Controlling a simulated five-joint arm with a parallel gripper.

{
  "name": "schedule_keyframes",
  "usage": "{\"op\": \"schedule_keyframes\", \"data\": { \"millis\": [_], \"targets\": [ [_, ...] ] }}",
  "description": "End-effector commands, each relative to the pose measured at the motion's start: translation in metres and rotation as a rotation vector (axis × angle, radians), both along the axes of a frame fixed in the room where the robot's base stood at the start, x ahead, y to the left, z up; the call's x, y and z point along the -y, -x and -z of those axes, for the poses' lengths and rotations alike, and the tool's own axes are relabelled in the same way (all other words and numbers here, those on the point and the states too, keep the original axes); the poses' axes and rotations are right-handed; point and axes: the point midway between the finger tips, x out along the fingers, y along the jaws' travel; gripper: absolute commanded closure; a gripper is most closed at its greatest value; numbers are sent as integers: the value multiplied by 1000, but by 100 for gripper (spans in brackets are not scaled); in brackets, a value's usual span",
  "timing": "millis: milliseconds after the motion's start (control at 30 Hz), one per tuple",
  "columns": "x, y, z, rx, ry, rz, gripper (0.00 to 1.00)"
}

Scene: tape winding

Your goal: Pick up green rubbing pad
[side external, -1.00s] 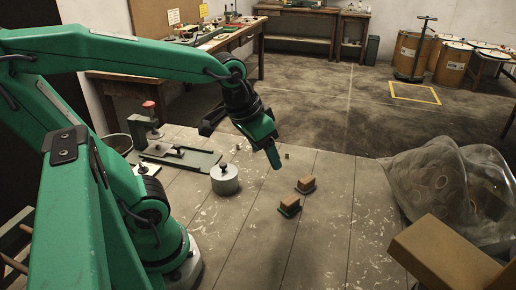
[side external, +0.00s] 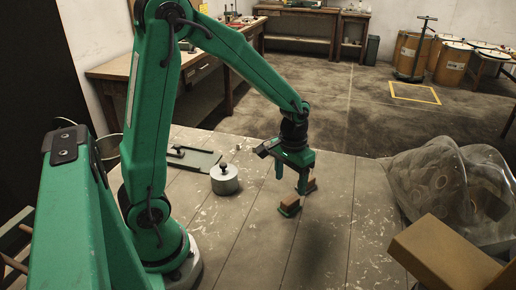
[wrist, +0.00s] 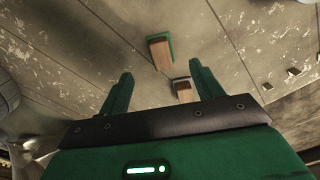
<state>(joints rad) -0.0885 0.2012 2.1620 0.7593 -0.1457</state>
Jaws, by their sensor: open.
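The farther block (side external: 311,184) is partly hidden behind my gripper (side external: 291,180). My gripper is open and empty, pointing down above and beside the blocks. In the wrist view my gripper (wrist: 161,72) has its two green fingers spread. One block (wrist: 160,52) with a green edge lies beyond the fingertips, and a second block (wrist: 183,88) lies between the fingers, partly hidden by the gripper body.
A crumpled translucent bag (side external: 440,185) and a brown box (side external: 445,252) are at the right. The front tabletop is clear.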

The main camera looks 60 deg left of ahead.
Motion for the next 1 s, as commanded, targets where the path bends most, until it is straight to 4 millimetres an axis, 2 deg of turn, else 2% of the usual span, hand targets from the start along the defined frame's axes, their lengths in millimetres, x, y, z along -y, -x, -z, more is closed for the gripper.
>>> {"op": "schedule_keyframes", "data": {
  "millis": [100, 367, 700, 1000],
  "targets": [
    [-1, -3, 9, -15, 2, -8, 35],
    [-2, -3, 12, -19, 2, -11, 35],
    [-2, -3, 35, -20, 2, -10, 35],
    [-2, -4, 39, -20, 2, -10, 35]
  ]
}}
